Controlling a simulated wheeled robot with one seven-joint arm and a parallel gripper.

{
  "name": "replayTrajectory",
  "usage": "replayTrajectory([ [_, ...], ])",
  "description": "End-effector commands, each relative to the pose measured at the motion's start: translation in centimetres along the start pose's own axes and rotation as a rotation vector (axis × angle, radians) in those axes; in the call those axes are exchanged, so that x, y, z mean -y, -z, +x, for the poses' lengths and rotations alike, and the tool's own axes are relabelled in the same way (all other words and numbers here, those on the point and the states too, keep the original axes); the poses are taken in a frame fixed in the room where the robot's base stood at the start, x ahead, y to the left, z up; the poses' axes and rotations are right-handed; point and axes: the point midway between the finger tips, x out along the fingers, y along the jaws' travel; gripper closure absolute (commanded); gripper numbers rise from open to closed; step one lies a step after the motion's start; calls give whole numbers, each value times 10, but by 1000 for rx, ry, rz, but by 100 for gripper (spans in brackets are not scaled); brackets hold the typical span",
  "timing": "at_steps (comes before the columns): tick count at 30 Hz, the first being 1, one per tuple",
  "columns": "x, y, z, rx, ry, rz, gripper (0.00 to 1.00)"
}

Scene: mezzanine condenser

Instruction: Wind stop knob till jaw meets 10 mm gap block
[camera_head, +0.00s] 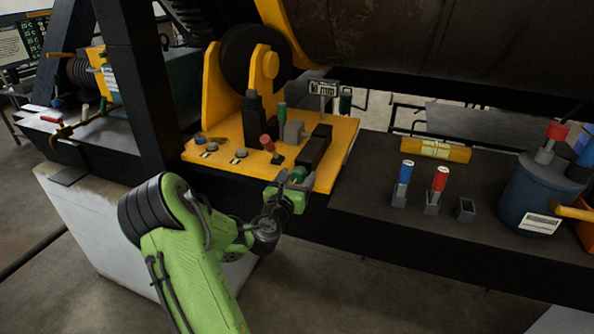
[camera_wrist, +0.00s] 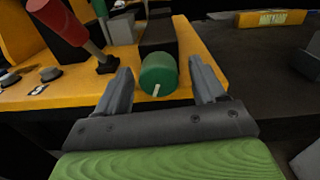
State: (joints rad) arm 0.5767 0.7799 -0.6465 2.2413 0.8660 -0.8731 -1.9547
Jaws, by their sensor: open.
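The green stop knob (camera_wrist: 159,75) sits at the front edge of the yellow base plate (camera_wrist: 200,62), with a white line mark on its lower face. It also shows in the head view (camera_head: 298,174), partly covered by my gripper. My gripper (camera_wrist: 160,88) is open, with one finger on each side of the knob and a visible gap on both sides. In the head view my gripper (camera_head: 290,191) is at the plate's front edge. A dark block (camera_head: 315,147) lies behind the knob, and a grey block (camera_head: 294,132) stands beside it. I cannot tell which is the gap block.
A red-handled lever (camera_head: 267,143) stands just left of the knob. Blue (camera_head: 403,182) and red (camera_head: 437,190) handled items stand in holders on the dark bench to the right. A yellow level (camera_head: 436,150) and a blue pot (camera_head: 541,190) are farther right.

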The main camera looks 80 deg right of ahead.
Motion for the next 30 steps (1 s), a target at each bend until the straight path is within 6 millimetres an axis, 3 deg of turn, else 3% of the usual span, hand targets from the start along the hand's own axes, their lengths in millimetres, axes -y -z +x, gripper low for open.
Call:
replayTrajectory([
  [8, -1, 1, 4, -1, -2, 0, 31],
  [20, -1, 1, 4, 0, -2, 0, 86],
  [23, -1, 2, 4, 2, -2, 33, 86],
  [30, -1, 3, 4, 12, -1, 345, 86],
])
